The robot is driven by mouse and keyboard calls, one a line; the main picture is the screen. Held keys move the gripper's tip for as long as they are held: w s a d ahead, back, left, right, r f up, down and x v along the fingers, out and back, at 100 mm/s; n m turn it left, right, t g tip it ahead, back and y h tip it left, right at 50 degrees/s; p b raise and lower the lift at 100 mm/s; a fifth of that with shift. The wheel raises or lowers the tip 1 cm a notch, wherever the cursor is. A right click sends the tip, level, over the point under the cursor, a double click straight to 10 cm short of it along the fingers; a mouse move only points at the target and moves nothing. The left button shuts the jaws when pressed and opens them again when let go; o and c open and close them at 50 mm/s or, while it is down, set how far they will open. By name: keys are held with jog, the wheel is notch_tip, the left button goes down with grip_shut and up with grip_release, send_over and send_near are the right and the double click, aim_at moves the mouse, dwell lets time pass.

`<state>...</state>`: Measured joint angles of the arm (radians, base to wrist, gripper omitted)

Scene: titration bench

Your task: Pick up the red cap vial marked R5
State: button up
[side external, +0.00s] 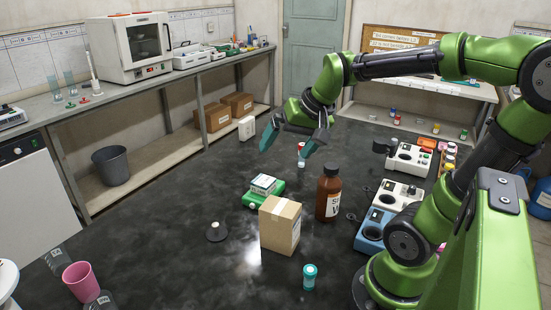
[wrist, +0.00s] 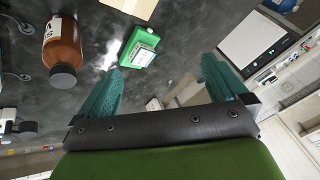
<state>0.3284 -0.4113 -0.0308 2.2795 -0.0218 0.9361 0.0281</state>
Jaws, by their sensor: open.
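My gripper (side external: 284,146) is open and empty above the far part of the dark bench in the side external view, its teal fingers spread and pointing down. Its fingers (wrist: 162,65) also show wide apart in the wrist view, with nothing between them. No R5 marking is readable. I make out no red-capped vial in the wrist view.
A brown bottle (side external: 328,193), which also shows in the wrist view (wrist: 62,45), a cardboard box (side external: 280,226) and a green scale (side external: 263,190) stand nearer the camera. A teal-capped vial (side external: 309,276) stands in front. Blue and white devices (side external: 373,230) line the right. The bench's left middle is mostly clear.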

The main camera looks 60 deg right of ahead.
jog(key=s+a+n, duration=0.1)
jog(key=a, duration=0.2)
jog(key=s+a+n+t+y, duration=0.1)
jog(key=s+a+n, duration=0.1)
jog(key=a, duration=0.2)
jog(key=s+a+n+y, duration=0.1)
jog(key=s+a, duration=0.1)
jog(key=a, duration=0.1)
jog(key=shift+s+a, duration=0.15)
jog(key=shift+s, duration=0.05)
jog(key=shift+c, duration=0.6)
jog(key=shift+a+r+n, duration=0.1)
jog(key=shift+a+n, duration=0.1)
jog(key=shift+n, duration=0.1)
jog(key=shift+c, duration=1.1)
jog(key=c, duration=0.4)
